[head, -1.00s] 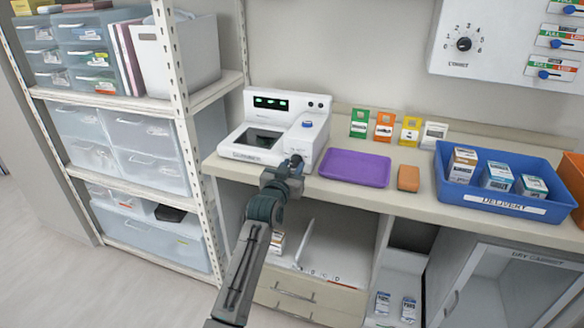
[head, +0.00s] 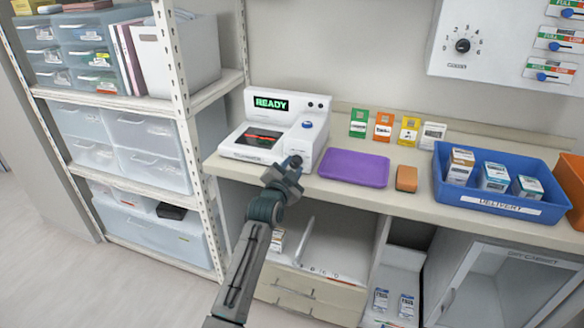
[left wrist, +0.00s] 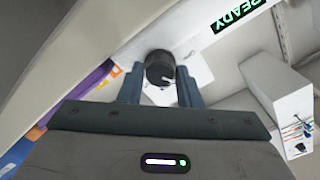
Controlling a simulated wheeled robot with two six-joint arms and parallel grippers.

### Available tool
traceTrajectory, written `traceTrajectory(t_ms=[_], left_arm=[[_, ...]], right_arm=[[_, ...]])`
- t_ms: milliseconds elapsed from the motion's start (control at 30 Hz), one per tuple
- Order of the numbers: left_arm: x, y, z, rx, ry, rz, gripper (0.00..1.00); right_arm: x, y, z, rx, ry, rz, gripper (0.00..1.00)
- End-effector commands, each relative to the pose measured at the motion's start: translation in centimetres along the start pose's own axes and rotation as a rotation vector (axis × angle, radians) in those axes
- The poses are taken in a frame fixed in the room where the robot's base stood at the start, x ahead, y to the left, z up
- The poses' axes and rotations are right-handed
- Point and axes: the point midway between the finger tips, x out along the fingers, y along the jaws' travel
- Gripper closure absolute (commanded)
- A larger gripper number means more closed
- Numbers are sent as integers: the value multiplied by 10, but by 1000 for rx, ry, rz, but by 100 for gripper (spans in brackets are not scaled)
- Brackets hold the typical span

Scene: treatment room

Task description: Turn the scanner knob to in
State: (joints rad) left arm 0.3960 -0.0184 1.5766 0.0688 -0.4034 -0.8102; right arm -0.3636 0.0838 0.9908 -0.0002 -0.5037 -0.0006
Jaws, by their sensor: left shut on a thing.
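The white scanner (head: 282,122) stands on the counter. Its display (head: 271,104) reads READY in green, and a red line glows in its dark window (head: 259,138). My left gripper (head: 291,164) is at the front right corner of the scanner and hides the knob in the head view. In the left wrist view, the round black knob (left wrist: 160,68) with a pale pointer mark sits between the fingers of my left gripper (left wrist: 160,84), which is shut on it. The lettering around the knob is too small to read. My right gripper is not in view.
A purple tray (head: 354,168) and an orange sponge-like block (head: 406,178) lie right of the scanner. Small colored cards stand behind them. A blue delivery bin (head: 497,203) holds several boxes. A shelf rack (head: 186,120) stands close on the left.

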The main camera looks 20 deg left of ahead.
Motion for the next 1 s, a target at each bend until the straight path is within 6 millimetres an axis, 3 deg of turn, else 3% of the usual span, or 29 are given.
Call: traceTrajectory(t_ms=[633, 667, 767, 1000], left_arm=[[0, 0, 0, 56, 0, 0, 92], [0, 0, 0, 56, 0, 0, 65], [0, 0, 0, 56, 0, 0, 47], [0, 0, 0, 55, 0, 0, 47]], right_arm=[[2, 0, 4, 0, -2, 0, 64], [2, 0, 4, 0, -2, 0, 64], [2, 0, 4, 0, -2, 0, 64], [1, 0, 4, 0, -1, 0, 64]])
